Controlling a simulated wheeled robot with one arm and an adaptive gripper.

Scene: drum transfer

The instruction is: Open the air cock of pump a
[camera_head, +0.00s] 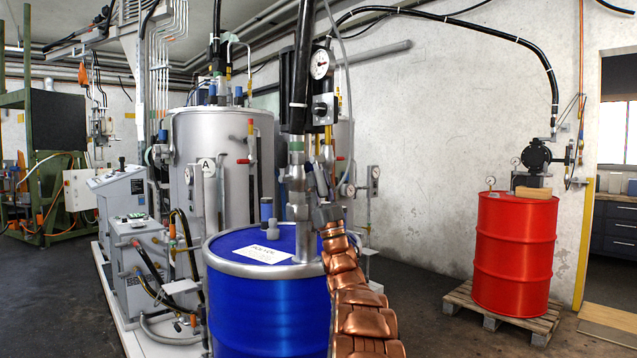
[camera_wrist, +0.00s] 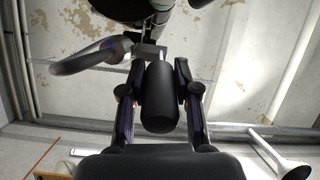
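A pump column (camera_head: 298,160) stands upright on the blue drum (camera_head: 265,310), with a dark pump body and a round gauge (camera_head: 320,64) at its top. No label naming pump a is readable. My gripper (camera_head: 322,182) is raised beside this column, below the gauge, at the end of my copper-coloured arm. In the wrist view my gripper's two fingers (camera_wrist: 160,78) stand on either side of a black rounded cylinder (camera_wrist: 159,100), close to it. I cannot tell whether they touch it, or whether it is the air cock's handle. A curved grey pipe (camera_wrist: 85,60) passes left of the fingers.
A grey tank (camera_head: 230,140) with an A sign (camera_head: 207,165) stands behind the blue drum. Grey control cabinets (camera_head: 140,262) stand at left. A red drum (camera_head: 515,245) with a black pump (camera_head: 536,156) stands on a pallet (camera_head: 490,312) at right. The floor between the drums is clear.

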